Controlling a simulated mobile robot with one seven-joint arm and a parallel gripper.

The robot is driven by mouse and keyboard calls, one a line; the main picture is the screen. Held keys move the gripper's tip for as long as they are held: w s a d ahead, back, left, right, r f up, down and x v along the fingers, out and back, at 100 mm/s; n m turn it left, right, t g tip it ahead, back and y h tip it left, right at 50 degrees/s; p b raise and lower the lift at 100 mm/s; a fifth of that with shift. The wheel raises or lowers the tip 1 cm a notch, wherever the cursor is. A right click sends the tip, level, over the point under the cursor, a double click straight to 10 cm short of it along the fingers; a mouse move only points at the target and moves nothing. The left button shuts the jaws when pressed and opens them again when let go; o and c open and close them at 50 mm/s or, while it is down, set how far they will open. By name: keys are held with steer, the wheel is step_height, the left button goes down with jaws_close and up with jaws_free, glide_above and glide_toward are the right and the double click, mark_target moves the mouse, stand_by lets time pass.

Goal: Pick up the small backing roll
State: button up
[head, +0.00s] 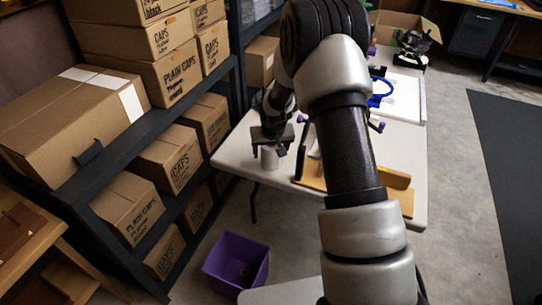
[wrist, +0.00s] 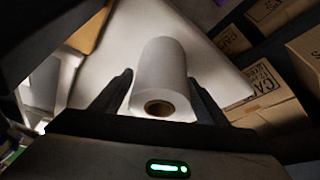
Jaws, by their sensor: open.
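The small backing roll (wrist: 163,75), white with a brown cardboard core, stands on the white table. In the head view the roll (head: 269,159) is near the table's left edge, partly hidden under my gripper. My gripper (wrist: 160,98) is open, with one dark finger on each side of the roll in the wrist view. In the head view my gripper (head: 270,150) is right at the roll's upper part. I cannot tell whether either finger touches it.
Shelves of cardboard boxes (head: 170,157) stand close on the left. A purple bin (head: 236,262) is on the floor in front.

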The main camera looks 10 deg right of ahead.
steer(key=c, duration=1.2)
steer(key=shift+r, duration=0.15)
step_height(320, 180, up, 18)
steer(key=p, duration=0.3)
